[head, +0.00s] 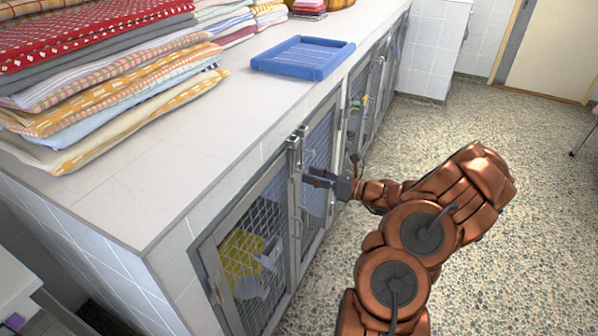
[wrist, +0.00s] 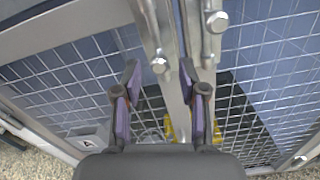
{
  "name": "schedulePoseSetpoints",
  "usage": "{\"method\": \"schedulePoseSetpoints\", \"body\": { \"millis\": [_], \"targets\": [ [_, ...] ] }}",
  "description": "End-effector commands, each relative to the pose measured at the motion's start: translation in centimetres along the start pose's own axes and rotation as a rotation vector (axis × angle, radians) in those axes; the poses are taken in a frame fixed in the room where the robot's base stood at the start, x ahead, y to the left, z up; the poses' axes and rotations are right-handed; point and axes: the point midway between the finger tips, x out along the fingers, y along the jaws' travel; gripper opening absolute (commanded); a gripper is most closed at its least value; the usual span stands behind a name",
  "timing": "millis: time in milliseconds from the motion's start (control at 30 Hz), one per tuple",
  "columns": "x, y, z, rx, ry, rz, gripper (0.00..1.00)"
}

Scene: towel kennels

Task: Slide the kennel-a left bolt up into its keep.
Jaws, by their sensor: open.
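Two metal slide bolts stand side by side where two mesh kennel doors meet under the counter, in the head view. In the wrist view the left one (wrist: 148,22) has a round knob (wrist: 160,66), and the right one (wrist: 206,45) has a knob higher up. My gripper (wrist: 159,76) is open, its purple-padded fingers to either side of the left bolt's knob. I cannot tell if either finger touches it. In the head view my gripper (head: 312,178) is at the door frames just below the bolts (head: 294,150). The keep is not clear to see.
The near mesh door (head: 250,262) has yellow and pale cloth behind it. The counter (head: 190,130) overhangs the doors and bears stacked towels (head: 100,75) and a blue tray (head: 302,57). More kennel doors run away along the front.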

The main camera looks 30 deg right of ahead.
Motion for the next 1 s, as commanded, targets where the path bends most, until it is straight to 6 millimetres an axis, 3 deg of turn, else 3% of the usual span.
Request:
{"method": "schedulePoseSetpoints", "body": {
  "millis": [300,700,1000],
  "targets": [
    [3.9,0.2,0.0,0.000,0.001,0.005,0.42],
    [4.6,0.2,-0.1,-0.001,0.002,0.005,0.42],
    [4.6,0.2,0.0,-0.001,0.002,0.005,0.12]
  ]
}}
